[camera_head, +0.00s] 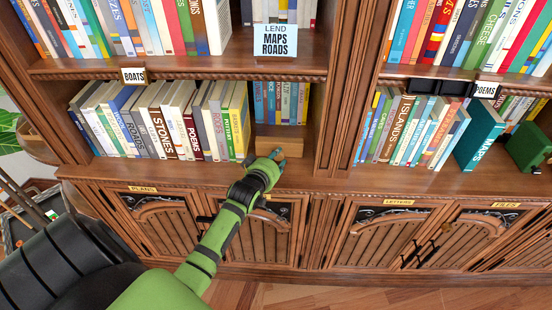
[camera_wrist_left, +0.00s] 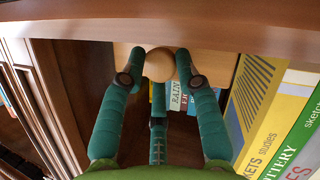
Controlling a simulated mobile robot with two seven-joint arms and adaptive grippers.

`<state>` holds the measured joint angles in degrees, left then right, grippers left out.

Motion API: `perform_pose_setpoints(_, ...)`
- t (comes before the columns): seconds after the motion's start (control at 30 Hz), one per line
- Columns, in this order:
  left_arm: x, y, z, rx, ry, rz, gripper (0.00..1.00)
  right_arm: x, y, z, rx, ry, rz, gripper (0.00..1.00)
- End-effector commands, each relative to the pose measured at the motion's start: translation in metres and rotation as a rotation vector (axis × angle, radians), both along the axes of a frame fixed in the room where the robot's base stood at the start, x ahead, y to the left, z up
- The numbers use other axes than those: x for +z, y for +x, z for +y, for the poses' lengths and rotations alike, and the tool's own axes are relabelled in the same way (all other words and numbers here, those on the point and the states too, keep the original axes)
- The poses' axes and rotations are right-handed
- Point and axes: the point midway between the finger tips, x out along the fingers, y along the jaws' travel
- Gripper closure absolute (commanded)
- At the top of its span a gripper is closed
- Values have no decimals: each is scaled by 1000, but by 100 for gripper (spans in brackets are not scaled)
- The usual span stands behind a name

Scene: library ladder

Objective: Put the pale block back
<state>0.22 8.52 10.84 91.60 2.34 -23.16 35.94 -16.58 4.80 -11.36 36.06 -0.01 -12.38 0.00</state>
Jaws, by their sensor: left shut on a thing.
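The pale block (camera_head: 283,137) is a tan wooden piece. It sits in a gap on the middle shelf, right of the yellow "Pottery" book and in front of a row of small blue and yellow books. My left gripper (camera_head: 275,158) reaches to its front, fingers shut on it. In the left wrist view the fingers of my left gripper (camera_wrist_left: 158,68) close around a round tan knob (camera_wrist_left: 159,64) on the block's face. The rest of the pale block (camera_wrist_left: 122,55) shows beside the knob. Its far side is hidden. My right gripper is not in view.
The yellow book (camera_head: 239,120) stands close left of the block, and an upright panel (camera_head: 335,120) stands to the right. The shelf's front ledge (camera_head: 330,185) is clear. A teal "Maps" book (camera_head: 479,135) leans farther right, beside a green object (camera_head: 529,148).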

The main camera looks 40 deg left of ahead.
Motion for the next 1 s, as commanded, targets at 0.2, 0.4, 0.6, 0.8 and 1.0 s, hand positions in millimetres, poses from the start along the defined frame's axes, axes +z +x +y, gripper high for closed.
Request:
perform_pose_setpoints(0.2,-1,1,0,0,1,-2,100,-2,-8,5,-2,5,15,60)
perform_pose_setpoints(0.4,-2,0,0,0,0,0,44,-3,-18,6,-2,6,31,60)
perform_pose_setpoints(0.6,-2,0,0,0,0,0,44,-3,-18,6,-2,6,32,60)
perform_pose_setpoints(0.8,2,-7,-2,-1,-1,2,44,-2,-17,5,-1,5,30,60)
perform_pose_setpoints(1.0,13,-39,-9,-1,-2,1,44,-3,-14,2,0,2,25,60)
